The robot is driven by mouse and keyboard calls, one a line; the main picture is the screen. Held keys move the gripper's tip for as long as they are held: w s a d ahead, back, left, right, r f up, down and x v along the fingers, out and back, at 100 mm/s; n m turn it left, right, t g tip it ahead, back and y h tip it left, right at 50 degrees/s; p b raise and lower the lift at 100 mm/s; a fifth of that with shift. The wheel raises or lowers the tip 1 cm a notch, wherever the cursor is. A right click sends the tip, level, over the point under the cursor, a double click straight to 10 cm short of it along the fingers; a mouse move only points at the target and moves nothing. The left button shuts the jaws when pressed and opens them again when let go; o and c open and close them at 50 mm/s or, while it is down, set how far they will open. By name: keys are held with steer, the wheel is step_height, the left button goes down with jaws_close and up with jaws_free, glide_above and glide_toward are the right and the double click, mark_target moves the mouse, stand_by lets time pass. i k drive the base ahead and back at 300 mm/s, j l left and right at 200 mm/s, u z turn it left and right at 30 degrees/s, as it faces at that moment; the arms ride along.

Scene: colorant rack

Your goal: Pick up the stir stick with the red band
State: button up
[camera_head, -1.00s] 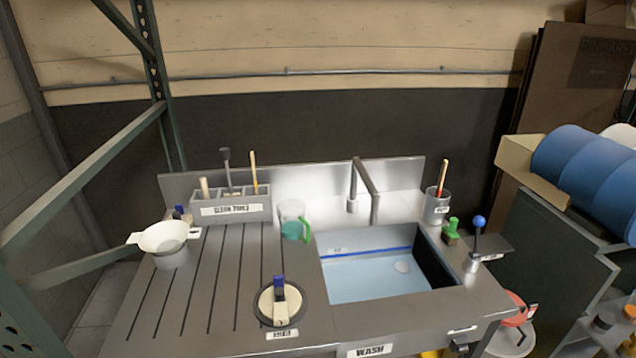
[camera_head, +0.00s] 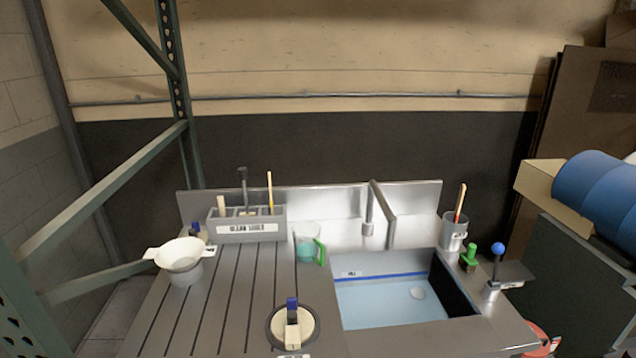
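The cup hides the stick's lower part. Another wooden stick (camera_head: 270,190) stands in the grey tool holder (camera_head: 245,230) at the back left, and no red band shows on it. My gripper is not in view.
The sink basin (camera_head: 395,306) and faucet (camera_head: 381,212) lie left of the cup. A green-handled brush (camera_head: 468,256) and a blue-knobbed lever (camera_head: 498,250) stand close to its right. A funnel (camera_head: 181,256), a measuring cup (camera_head: 308,243) and a round pad (camera_head: 293,329) occupy the drainboard.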

mark_target(460, 196)
steer(key=i+l+z, duration=0.2)
steer(key=i, duration=0.2)
steer(key=i+z, duration=0.25)
steer(key=i, duration=0.15)
